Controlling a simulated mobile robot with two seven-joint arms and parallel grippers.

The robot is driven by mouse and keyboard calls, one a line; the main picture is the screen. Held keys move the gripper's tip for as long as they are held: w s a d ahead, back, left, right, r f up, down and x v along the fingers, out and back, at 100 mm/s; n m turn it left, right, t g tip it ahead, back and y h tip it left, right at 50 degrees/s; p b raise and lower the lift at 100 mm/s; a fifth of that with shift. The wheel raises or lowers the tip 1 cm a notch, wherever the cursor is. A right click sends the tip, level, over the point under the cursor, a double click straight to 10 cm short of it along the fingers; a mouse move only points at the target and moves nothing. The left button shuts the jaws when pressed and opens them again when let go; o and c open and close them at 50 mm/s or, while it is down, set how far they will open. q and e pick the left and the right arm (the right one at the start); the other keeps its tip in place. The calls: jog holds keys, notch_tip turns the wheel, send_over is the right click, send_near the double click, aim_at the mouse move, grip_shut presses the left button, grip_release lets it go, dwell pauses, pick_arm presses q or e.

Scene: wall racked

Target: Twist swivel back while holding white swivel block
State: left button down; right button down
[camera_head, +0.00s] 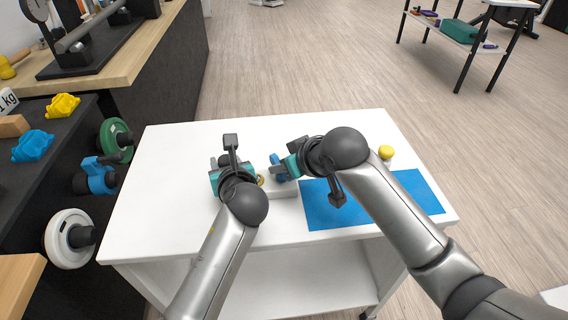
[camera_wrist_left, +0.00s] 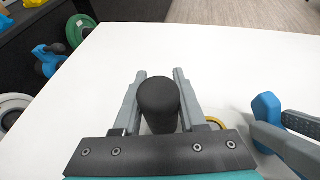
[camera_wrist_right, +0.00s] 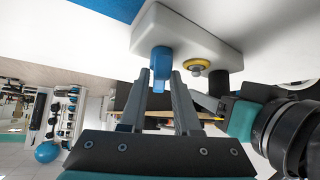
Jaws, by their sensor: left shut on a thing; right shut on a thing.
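The white swivel block (camera_head: 286,191) lies on the white table, partly hidden under my grippers. In the right wrist view the block (camera_wrist_right: 205,30) carries a blue swivel handle (camera_wrist_right: 161,62), a yellow ring with a grey knob (camera_wrist_right: 199,67), and a black cylinder (camera_wrist_right: 220,82) at its end. My left gripper (camera_head: 229,163) is shut on the black cylinder, which stands between its fingers in the left wrist view (camera_wrist_left: 158,97). My right gripper (camera_wrist_right: 163,82) is shut on the blue handle, coming in from the right. The blue handle also shows in the head view (camera_head: 276,160).
A blue mat (camera_head: 330,207) lies on the table right of the block. A yellow round knob (camera_head: 386,152) stands behind it, near my right arm. The table's left and back are clear. A dark rack (camera_head: 62,160) with weights stands at the left.

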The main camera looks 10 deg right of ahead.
jog(key=m+h, duration=0.2)
jog(key=m+t+h, duration=0.1)
jog(key=m+h, duration=0.1)
jog(key=m, duration=0.1)
jog(key=shift+s+a+f+m, duration=0.1)
jog(key=shift+a+m, duration=0.05)
jog(key=shift+m, duration=0.15)
dwell(0.4)
jog(key=c, duration=0.8)
grip_release()
jog(key=shift+s+r, duration=0.3)
jog(key=shift+r, duration=0.15)
jog(key=v, duration=1.1)
